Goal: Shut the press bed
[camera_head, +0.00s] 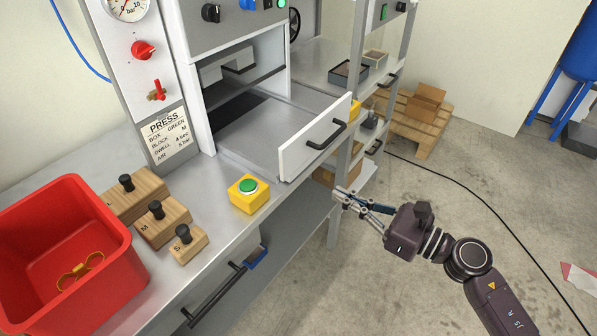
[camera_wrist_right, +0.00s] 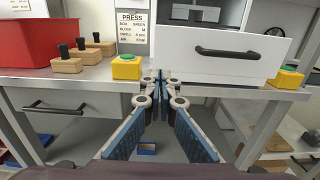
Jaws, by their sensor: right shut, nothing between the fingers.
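The press bed (camera_head: 262,128) is a grey tray pulled out of the press housing, with a white front panel (camera_head: 300,157) and a black bar handle (camera_head: 327,134). In the right wrist view the white front (camera_wrist_right: 192,62) with its handle (camera_wrist_right: 227,51) stands ahead, upper right of the fingers. My right gripper (camera_head: 341,193) is shut and empty, in front of and below the bed front, apart from the handle. It also shows in the right wrist view (camera_wrist_right: 160,80), fingertips together. My left gripper is not in view.
A yellow box with a green button (camera_head: 249,192) sits on the bench beside the bed. Wooden blocks with black knobs (camera_head: 155,221) and a red bin (camera_head: 120,290) stand at left. A lower drawer handle (camera_head: 215,296) juts from the bench front. The floor at right is largely clear.

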